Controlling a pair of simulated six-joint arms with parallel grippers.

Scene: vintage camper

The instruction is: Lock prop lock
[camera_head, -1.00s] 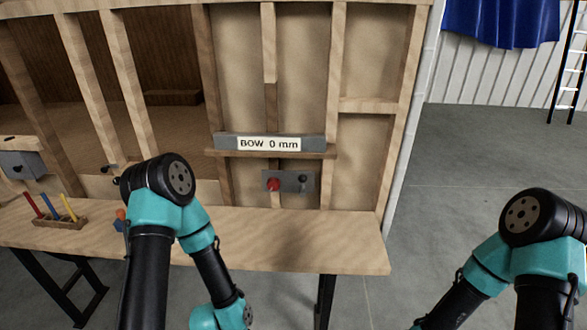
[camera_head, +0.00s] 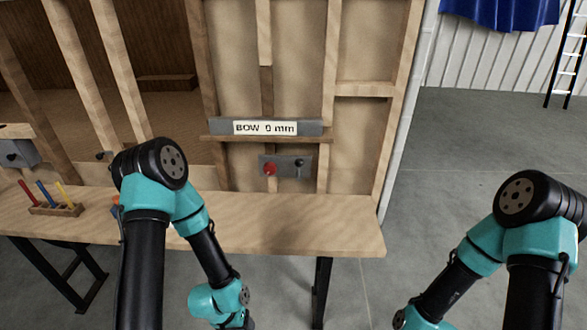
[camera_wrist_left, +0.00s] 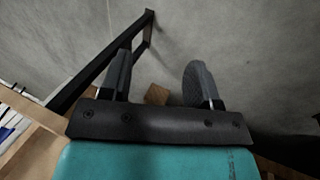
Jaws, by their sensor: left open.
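A grey metal plate (camera_head: 286,166) is fixed to the wooden wall frame just above the bench. It carries a red round knob (camera_head: 270,169) at its left and a small dark lever or pin (camera_head: 299,163) at its right. I cannot tell which part is the prop lock. A grey bar with a label reading BOW 0 mm (camera_head: 265,128) sits above the plate. My left gripper (camera_wrist_left: 160,82) is open and empty in the left wrist view, pointing at the floor. It is outside the head view, where both my arms bend down below the bench front.
The wooden bench (camera_head: 290,225) runs along the wall and is mostly bare in front of the plate. A small rack with colored sticks (camera_head: 58,210) stands at its left. Another grey box (camera_head: 18,153) is on the far left frame. Open floor lies right.

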